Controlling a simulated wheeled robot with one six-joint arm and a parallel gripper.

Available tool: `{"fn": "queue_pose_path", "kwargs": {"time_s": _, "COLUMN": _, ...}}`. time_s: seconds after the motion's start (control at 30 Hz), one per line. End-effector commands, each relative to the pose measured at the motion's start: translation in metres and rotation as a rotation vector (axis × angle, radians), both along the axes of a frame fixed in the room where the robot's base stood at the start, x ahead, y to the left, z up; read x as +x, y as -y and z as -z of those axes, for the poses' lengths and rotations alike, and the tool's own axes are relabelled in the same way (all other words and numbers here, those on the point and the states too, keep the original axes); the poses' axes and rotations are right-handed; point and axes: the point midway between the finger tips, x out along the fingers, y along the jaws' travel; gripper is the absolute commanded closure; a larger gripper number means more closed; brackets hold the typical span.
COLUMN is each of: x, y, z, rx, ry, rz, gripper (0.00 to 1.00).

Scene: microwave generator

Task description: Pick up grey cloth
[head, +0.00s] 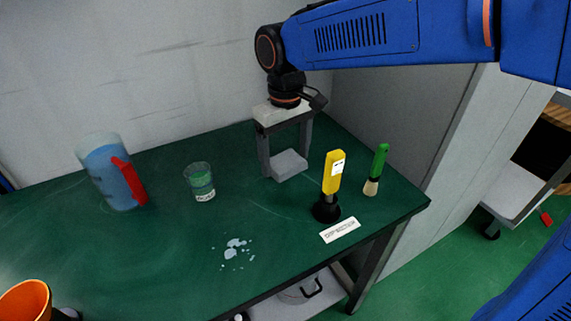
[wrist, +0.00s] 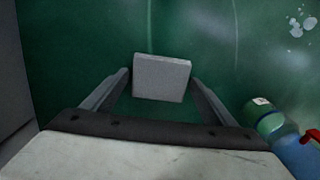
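The grey cloth (head: 289,165) looks like a small folded grey block on the green table. In the wrist view the cloth (wrist: 162,78) lies between the two fingertips, with a narrow dark gap at its left side. My gripper (head: 285,160) points straight down over the cloth, its fingers wide apart on either side. In the wrist view my gripper (wrist: 160,76) appears open, and I see no clear grip on the cloth. Whether the right fingertip touches the cloth is hard to tell.
A glass (head: 200,182) and a blue jug with a red handle (head: 112,172) stand left. A yellow-handled tool (head: 333,178), a green-handled brush (head: 377,170) and a white label (head: 340,230) are right. A pale spill (head: 236,249) lies in front. Walls rise behind.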

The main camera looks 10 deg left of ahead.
Motion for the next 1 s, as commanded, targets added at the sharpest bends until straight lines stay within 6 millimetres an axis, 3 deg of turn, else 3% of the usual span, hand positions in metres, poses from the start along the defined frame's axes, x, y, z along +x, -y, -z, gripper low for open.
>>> {"fn": "queue_pose_path", "kwargs": {"time_s": 0.03, "x": 0.0, "y": 0.0, "z": 0.0, "rx": 0.0, "ry": 0.0, "rz": 0.0, "gripper": 0.34}}
{"fn": "queue_pose_path", "kwargs": {"time_s": 0.1, "x": 0.0, "y": 0.0, "z": 0.0, "rx": 0.0, "ry": 0.0, "rz": 0.0, "gripper": 0.51}}
{"fn": "queue_pose_path", "kwargs": {"time_s": 0.47, "x": 0.0, "y": 0.0, "z": -0.005, "rx": 0.001, "ry": 0.001, "rz": 0.0, "gripper": 0.52}}
{"fn": "queue_pose_path", "kwargs": {"time_s": 1.0, "x": 0.0, "y": 0.0, "z": -0.088, "rx": 0.001, "ry": 0.001, "rz": 0.0, "gripper": 0.52}}
